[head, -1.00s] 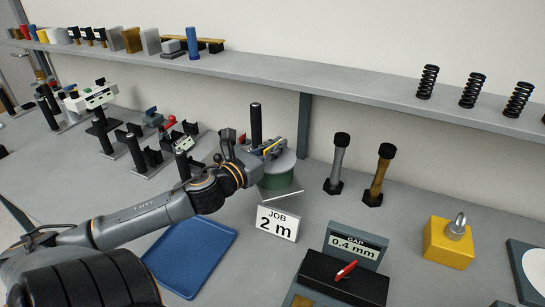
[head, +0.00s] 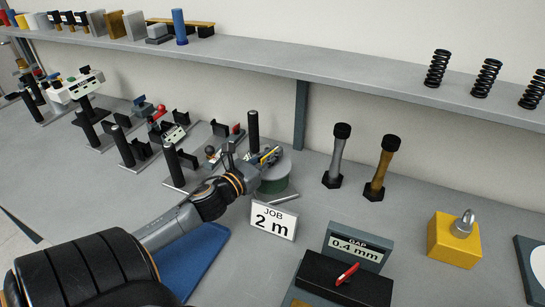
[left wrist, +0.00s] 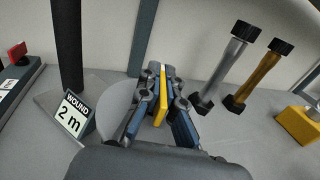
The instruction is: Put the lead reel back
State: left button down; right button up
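The lead reel appears to be the green drum with a pale grey top (head: 275,186), behind the "JOB 2 m" card (head: 273,220). Its grey disc also shows in the left wrist view (left wrist: 117,97). A dark post (head: 253,132) rises beside it, with a "WOUND 2 m" label (left wrist: 72,114) near its foot. My left gripper (head: 266,158) is over the drum's top, its fingers closed around a yellow upright piece (left wrist: 161,95), apparently the reel's grip. The fingers and arm hide part of the reel. I cannot tell whether its underside touches the bench. My right gripper is out of view.
Several black-post stands (head: 125,147) fill the bench at left. A blue tray (head: 205,262) lies under my left arm. A grey post (head: 337,158) and a brass post (head: 382,168) stand to the right. A gap block (head: 355,246) and yellow block (head: 453,240) are nearer.

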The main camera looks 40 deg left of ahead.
pick_arm(q)
jog(key=shift+f, duration=0.15)
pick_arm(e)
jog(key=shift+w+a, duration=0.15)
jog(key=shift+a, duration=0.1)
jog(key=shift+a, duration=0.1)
pick_arm(q)
jog(key=shift+f, duration=0.15)
jog(key=c, duration=1.5)
grip_release()
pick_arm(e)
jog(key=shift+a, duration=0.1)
